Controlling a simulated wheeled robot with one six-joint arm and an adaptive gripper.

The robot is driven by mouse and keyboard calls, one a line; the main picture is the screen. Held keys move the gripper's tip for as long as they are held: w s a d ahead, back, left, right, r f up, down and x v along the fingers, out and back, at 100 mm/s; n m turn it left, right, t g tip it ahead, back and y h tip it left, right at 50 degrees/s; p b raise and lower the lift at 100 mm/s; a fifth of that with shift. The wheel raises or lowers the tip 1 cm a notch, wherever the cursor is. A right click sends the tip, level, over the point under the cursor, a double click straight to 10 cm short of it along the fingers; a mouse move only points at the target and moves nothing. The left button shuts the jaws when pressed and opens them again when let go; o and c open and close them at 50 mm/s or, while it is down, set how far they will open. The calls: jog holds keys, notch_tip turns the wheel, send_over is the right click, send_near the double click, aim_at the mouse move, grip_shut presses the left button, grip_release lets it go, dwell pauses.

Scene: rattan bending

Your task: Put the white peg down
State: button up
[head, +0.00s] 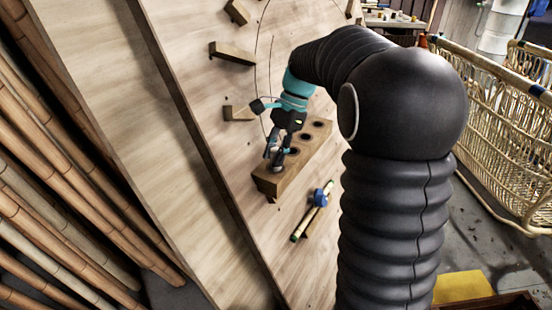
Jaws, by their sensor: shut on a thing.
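My gripper (276,160), at the end of my dark arm with a teal wrist, is at the near left end of a wooden block (277,181). The block is on the pale wooden board and has a row of dark round holes in its top. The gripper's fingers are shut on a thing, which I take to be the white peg. The peg itself is too small or hidden between the fingers to make out. I cannot tell whether it is in a hole or above the block.
A bamboo piece with a blue clamp (319,197) lies below the block. Wooden brackets (232,53) stick out of the board (190,35). Bamboo poles (60,185) lie at the left. A rattan frame (500,120) stands at the right. A cluttered bench (395,20) is behind.

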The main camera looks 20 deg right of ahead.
jog(key=shift+f, duration=0.8)
jog(key=shift+f, duration=0.15)
jog(key=o, duration=1)
jog(key=shift+c, duration=0.2)
jog(key=p+v, duration=0.2)
jog(key=v, duration=1)
jog(key=s+a+n+t+h, duration=0.35)
jog(key=s+n, duration=0.35)
jog(key=s, duration=0.7)
jog(key=s+f+n+t, duration=0.3)
jog(key=s+f+n, duration=0.3)
jog(key=s, duration=0.6)
jog(key=shift+a+f+n+t+h, duration=0.25)
jog(key=shift+f+n+t+h, duration=0.15)
jog(key=shift+f, duration=0.5)
